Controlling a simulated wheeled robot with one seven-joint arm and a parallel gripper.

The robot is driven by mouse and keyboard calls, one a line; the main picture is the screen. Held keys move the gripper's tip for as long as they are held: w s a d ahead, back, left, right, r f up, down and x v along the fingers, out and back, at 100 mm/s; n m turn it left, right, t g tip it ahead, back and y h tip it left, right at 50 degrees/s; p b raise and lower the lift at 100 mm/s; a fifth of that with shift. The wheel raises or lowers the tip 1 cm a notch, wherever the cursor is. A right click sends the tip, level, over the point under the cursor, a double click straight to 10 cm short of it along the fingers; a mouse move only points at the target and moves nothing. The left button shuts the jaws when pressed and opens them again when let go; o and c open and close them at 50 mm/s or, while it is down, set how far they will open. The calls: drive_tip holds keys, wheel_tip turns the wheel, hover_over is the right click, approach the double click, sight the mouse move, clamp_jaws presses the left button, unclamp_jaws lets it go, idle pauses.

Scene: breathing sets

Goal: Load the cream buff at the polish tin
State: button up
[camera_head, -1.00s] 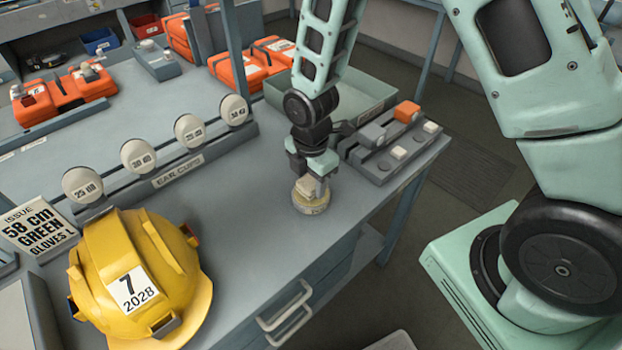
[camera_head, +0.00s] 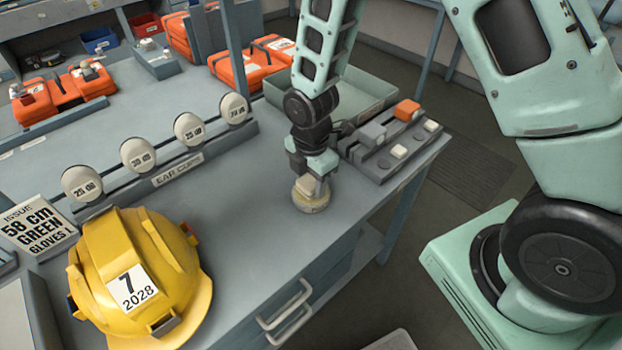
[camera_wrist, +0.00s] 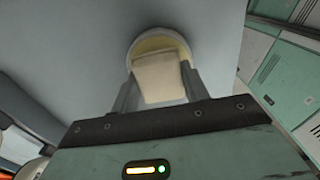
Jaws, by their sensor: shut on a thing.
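My gripper (camera_head: 313,180) points down over the front right part of the bench and is shut on the cream buff (camera_head: 308,186). The buff is a small cream block, and its lower end is at the open top of the round polish tin (camera_head: 309,200). In the wrist view the cream buff (camera_wrist: 159,78) sits between my two fingers and covers much of the tin (camera_wrist: 147,35), whose pale rim and yellowish inside show behind it. Whether the buff touches the polish is hidden.
A grey rack (camera_head: 385,152) with an orange block and pale blocks stands right of my gripper. A green tray (camera_head: 350,100) is behind. The ear cup rail (camera_head: 178,172) and yellow helmet (camera_head: 140,275) are left. Bench between helmet and tin is clear.

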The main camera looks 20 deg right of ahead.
sight(311, 180)
drive_tip(key=shift+f, duration=0.4)
idle(1.0)
wheel_tip(311, 180, up, 7)
drive_tip(key=p, duration=0.6)
drive_tip(key=shift+r, duration=0.1)
idle(1.0)
